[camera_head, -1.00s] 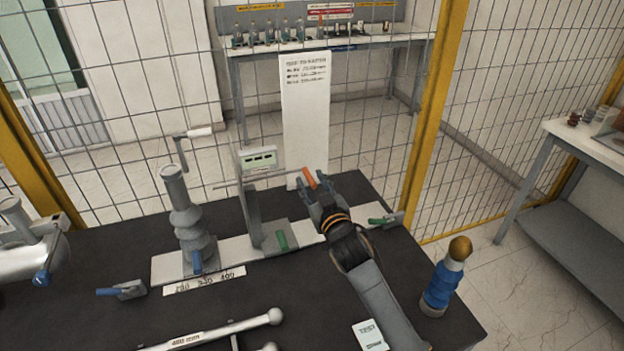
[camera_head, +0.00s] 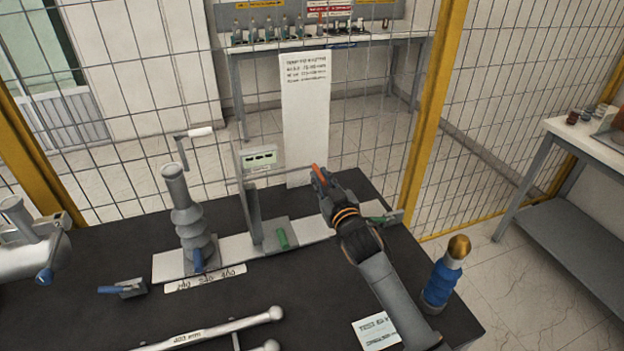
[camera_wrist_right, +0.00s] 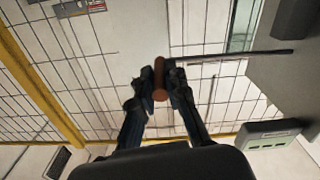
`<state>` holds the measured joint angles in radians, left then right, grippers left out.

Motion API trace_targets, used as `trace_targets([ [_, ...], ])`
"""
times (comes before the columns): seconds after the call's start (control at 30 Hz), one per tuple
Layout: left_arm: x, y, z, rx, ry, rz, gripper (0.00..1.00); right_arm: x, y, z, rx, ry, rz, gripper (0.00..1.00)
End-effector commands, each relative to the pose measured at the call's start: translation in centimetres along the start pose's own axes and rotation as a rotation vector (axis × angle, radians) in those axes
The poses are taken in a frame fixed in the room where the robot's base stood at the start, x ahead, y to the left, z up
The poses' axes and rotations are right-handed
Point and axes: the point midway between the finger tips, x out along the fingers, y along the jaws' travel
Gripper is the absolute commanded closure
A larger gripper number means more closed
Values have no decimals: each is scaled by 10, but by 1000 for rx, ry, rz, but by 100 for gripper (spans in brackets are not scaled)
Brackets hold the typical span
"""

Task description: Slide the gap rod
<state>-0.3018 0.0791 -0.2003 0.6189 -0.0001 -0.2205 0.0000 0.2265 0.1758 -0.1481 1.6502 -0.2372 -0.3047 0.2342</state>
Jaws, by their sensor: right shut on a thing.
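The gap rod is a thin grey rod (camera_head: 284,174) that runs roughly level from the upright grey post (camera_head: 253,215) to an orange handle (camera_head: 319,174) at its right end. My right gripper (camera_head: 322,184) is shut on the orange handle. In the right wrist view the handle (camera_wrist_right: 159,80) sits between the two fingertips (camera_wrist_right: 160,84), and the rod (camera_wrist_right: 240,55) leads off to the right toward the post. The ribbed grey bushing (camera_head: 187,220) stands upright left of the post. My left gripper is not in view.
A small meter box (camera_head: 260,158) is beside the post top. A wire fence (camera_head: 370,130) stands close behind the table. A blue insulator (camera_head: 440,280) stands at the table's right edge. A metal rod (camera_head: 215,330) lies at the front, near a paper card (camera_head: 377,331).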

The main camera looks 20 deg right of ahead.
Motion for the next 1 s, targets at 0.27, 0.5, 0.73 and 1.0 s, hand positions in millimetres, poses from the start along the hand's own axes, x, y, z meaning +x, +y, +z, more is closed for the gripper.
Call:
trace_targets([
  [0.27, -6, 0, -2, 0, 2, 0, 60, 0, 30, 5, 0, 0, 2, 100],
  [0.5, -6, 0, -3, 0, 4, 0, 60, 0, 29, 5, 0, 1, 1, 82],
  [0.73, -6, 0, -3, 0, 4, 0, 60, 0, 29, 5, 0, 0, 1, 63],
  [1.0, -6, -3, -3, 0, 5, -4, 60, -7, 28, 6, 0, -1, 1, 63],
])
